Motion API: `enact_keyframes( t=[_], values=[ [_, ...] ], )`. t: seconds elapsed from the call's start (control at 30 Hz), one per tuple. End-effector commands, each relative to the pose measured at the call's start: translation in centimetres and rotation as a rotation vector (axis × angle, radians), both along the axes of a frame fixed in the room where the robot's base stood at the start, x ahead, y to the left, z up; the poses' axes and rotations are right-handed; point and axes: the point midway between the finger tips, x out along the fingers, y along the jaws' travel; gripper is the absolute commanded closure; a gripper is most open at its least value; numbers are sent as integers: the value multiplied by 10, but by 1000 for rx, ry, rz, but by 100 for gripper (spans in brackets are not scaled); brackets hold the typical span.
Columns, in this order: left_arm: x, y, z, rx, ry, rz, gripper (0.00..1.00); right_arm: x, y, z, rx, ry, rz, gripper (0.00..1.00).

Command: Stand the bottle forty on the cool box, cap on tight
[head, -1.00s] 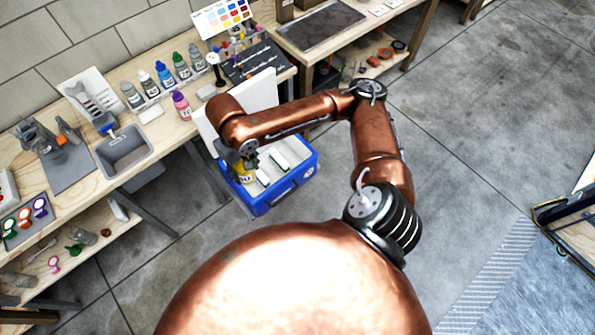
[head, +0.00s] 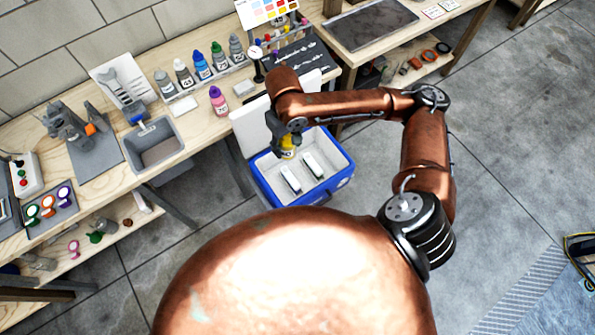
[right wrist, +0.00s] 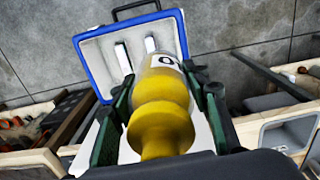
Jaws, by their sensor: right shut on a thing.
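My right gripper (head: 287,142) is shut on a yellow bottle (head: 288,153), seen in the head view over the rear part of the cool box. In the right wrist view the bottle (right wrist: 160,115) lies between the two dark green fingers of the gripper (right wrist: 160,100). A white label ending in 0 shows on it; its full number is partly hidden. Its yellow top faces the camera; I cannot tell how tight it is. The blue cool box (head: 262,192) stands open on the floor, with white packs inside. It also shows beyond the bottle in the wrist view (right wrist: 87,68). My left gripper is not in view.
The cool box's white lid (head: 250,125) stands raised against the workbench. Floor right of the box is clear.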

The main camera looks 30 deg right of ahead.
Motion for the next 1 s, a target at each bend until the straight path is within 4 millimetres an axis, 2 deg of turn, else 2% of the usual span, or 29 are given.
enact_keyframes(
  t=[0.03,0.1,0.17,0.33,0.4,0.47,0.6,0.7,0.8,0.9,1.0],
  values=[
    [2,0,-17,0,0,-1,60,5,-2,-26,0,6,57,96],
    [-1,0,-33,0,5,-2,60,15,-6,-53,0,8,164,96],
    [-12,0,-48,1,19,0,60,24,-11,-80,1,10,265,96],
    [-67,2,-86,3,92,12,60,47,-27,-154,4,11,567,96],
    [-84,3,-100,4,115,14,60,55,-35,-184,4,10,690,96],
    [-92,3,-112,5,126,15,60,61,-44,-211,5,11,794,96],
    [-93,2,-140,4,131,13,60,72,-65,-274,7,12,1040,96],
    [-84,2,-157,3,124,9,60,78,-80,-314,8,10,1202,96],
    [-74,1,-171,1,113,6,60,81,-92,-346,8,8,1337,96],
    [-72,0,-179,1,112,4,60,83,-101,-367,6,4,1439,96],
    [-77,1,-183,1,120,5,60,84,-107,-379,6,2,1501,96]
  ],
)
